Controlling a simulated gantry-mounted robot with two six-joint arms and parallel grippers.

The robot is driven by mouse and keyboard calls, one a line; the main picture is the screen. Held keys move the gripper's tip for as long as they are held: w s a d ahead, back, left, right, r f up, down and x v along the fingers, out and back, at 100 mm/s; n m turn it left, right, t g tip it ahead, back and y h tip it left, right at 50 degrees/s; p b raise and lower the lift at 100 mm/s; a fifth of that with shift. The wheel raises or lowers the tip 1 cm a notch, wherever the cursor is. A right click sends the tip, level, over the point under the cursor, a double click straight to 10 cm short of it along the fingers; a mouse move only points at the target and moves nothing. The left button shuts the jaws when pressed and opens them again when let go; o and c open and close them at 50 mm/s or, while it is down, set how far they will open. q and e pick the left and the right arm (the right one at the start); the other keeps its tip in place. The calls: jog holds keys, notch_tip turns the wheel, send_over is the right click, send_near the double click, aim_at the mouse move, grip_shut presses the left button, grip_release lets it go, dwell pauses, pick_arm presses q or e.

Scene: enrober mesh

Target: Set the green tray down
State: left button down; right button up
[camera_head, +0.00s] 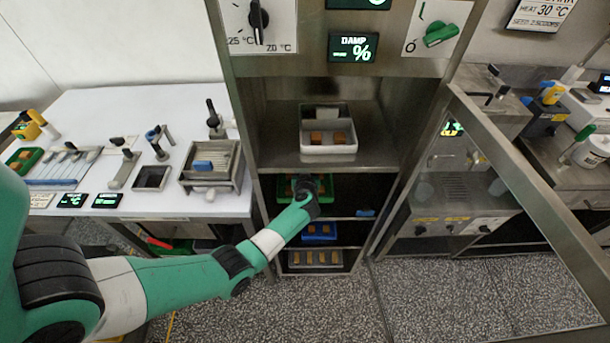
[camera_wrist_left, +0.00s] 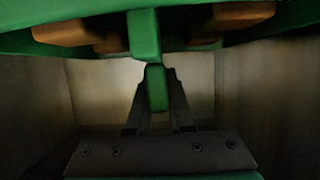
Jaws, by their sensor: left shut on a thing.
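The green tray (camera_head: 327,187) is inside the tall metal cabinet, in the bay just below the shelf with the white tray. It also fills the top of the left wrist view (camera_wrist_left: 285,18), with brown-orange blocks (camera_wrist_left: 244,14) on it. My left gripper (camera_head: 305,184) reaches in from the left at the tray's front. In the left wrist view my left gripper (camera_wrist_left: 156,88) is shut on a green tab under the tray's near edge. I cannot tell whether the tray touches the shelf beneath it. My right gripper is not in view.
A white tray (camera_head: 330,149) with brown blocks stands on the shelf above. A blue tray (camera_head: 319,237) and a grey tray (camera_head: 316,264) sit on lower shelves. The glass door (camera_head: 520,190) stands open at right. A white table (camera_head: 150,115) is at left.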

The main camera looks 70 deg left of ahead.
pick_arm(q)
notch_tip(320, 180, down, 4)
jog(key=b, duration=0.2)
jog(key=shift+r+b, duration=0.1)
jog(key=shift+b, duration=0.3)
jog(key=shift+a, duration=0.1)
jog(key=shift+a+r, duration=0.1)
jog(key=shift+r, duration=0.15)
jog(key=c, duration=1.2)
grip_release()
jog(key=shift+f, duration=0.2)
jog(key=shift+c, duration=0.2)
jog(key=o, duration=0.4)
jog(key=shift+o, duration=0.2)
